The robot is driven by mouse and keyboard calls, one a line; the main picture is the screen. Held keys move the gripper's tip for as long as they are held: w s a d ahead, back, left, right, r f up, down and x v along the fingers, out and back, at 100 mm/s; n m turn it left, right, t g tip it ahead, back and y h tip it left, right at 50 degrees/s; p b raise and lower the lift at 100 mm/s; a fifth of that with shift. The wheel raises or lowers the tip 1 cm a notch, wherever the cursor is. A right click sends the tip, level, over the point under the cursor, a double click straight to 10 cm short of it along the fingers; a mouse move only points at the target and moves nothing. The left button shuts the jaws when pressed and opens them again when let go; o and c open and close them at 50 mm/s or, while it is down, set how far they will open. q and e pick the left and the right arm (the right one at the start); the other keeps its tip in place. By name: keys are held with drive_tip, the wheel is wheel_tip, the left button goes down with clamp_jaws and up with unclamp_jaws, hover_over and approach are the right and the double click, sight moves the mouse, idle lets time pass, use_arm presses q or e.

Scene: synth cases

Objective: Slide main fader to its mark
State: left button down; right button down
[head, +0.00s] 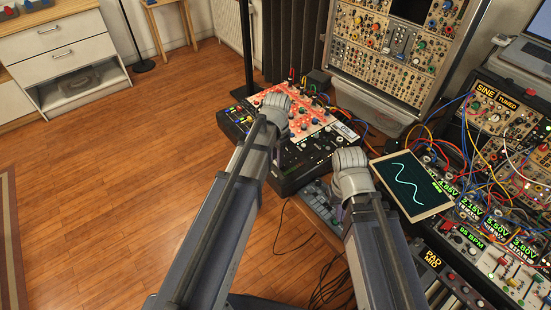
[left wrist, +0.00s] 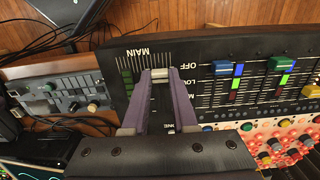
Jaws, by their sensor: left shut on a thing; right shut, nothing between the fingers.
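The mixer (head: 308,157) is a black console with a red-and-white panel beside its fader section. In the left wrist view, the main fader's pale cap (left wrist: 159,73) sits in its slot beside the printed MAIN label (left wrist: 131,53), about level with the OFF label (left wrist: 188,67). My left gripper (left wrist: 160,80) is shut on this cap, one finger on each side. In the head view, my left gripper (head: 276,108) is over the mixer and its fingertips are hidden. My right gripper (head: 349,160) is shut and empty, right of the mixer. I cannot tell which line is the mark.
A small grey device (head: 322,207) lies beside the mixer, near my right gripper. A tablet with a wave (head: 412,184) and cabled modules crowd the right. The wooden floor (head: 110,190) is open at left.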

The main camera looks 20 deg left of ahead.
use_arm(q)
drive_tip(key=shift+w+d, duration=0.65)
drive_tip(key=shift+w, duration=0.25)
drive_tip(key=shift+s, duration=0.1)
drive_tip(key=c, duration=0.7)
unclamp_jaws()
drive_tip(key=shift+r, duration=0.1)
wheel_tip(320, 180, up, 8)
drive_tip(key=p, duration=0.8)
drive_tip(key=shift+f, duration=0.2)
